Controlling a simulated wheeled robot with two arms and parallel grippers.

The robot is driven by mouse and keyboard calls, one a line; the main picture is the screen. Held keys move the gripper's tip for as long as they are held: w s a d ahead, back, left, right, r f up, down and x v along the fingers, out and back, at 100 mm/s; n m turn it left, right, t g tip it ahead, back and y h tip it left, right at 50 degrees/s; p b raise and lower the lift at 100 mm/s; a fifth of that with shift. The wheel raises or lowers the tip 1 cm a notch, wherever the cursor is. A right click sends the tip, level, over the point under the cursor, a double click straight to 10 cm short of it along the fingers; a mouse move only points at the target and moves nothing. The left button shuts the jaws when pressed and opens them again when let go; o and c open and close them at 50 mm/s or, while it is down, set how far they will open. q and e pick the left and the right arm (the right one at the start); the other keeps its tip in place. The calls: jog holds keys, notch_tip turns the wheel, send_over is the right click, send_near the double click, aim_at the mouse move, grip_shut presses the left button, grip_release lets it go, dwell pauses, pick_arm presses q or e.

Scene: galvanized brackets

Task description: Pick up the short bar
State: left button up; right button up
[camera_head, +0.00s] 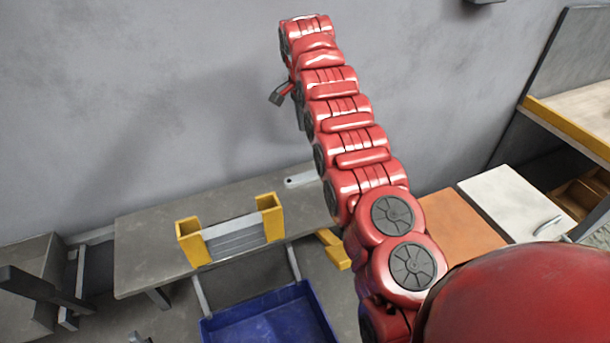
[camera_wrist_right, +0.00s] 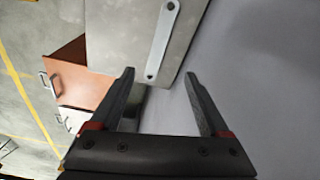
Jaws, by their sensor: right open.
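A flat light-grey bar with holes near its ends (camera_head: 300,180) lies on the grey workbench (camera_head: 150,235); my right arm hides its right end in the head view. My right gripper (camera_wrist_right: 159,75) is open and empty, apart from the bar. In the head view the right gripper (camera_head: 278,95) is small, high in front of the wall.
A yellow-ended holder (camera_head: 192,243) with grey metal pieces between its ends stands at the bench's front. A blue bin (camera_head: 265,318) is below it. An orange-brown cabinet (camera_head: 455,222) and a white one (camera_head: 510,200) stand right of my arm. A grey wall backs the bench.

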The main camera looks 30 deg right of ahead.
jog(key=p, duration=0.2)
send_over(315, 173)
jog(key=f, duration=0.9)
jog(key=shift+a+f, duration=0.3)
notch_tip(315, 173, down, 4)
jog(key=shift+s+d+f+p, duration=0.1)
jog(key=shift+d+p, duration=0.05)
jog(key=shift+p, duration=0.4)
jog(key=shift+d+f, duration=0.1)
jog(key=shift+f, duration=0.5)
grip_shut()
